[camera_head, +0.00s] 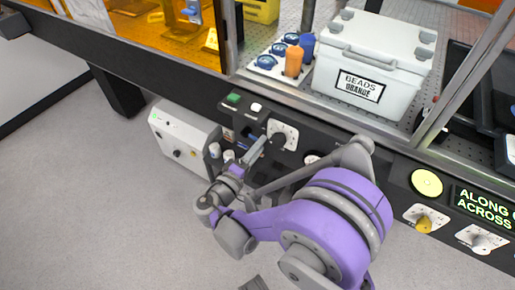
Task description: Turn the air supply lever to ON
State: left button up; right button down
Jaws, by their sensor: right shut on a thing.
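My right gripper (256,149) reaches in from the lower right on its purple arm, up against the dark front panel (322,139) of the bench. Its jaws are shut at a control just left of a white plate with a grey knob (280,138). I take the held part to be the air supply lever, which the fingers mostly hide. No ON or OFF marking can be read there, so the lever's position is unclear. My left gripper is not in view.
A green button (233,98) sits on the panel above the gripper. A white box unit (184,139) stands left of it. A white tub labelled BEADS (375,60) and an orange cylinder (293,62) stand on the bench above. A yellow button (427,182) and lit display (487,208) are to the right.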

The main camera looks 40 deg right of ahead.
jog(key=shift+r+n, duration=0.5)
jog(key=shift+n, duration=0.4)
jog(key=shift+c, duration=1.6)
grip_release()
jog(key=p+v, duration=0.1)
jog(key=v, duration=0.9)
jog(key=shift+s+a, duration=0.2)
jog(key=shift+a, duration=0.15)
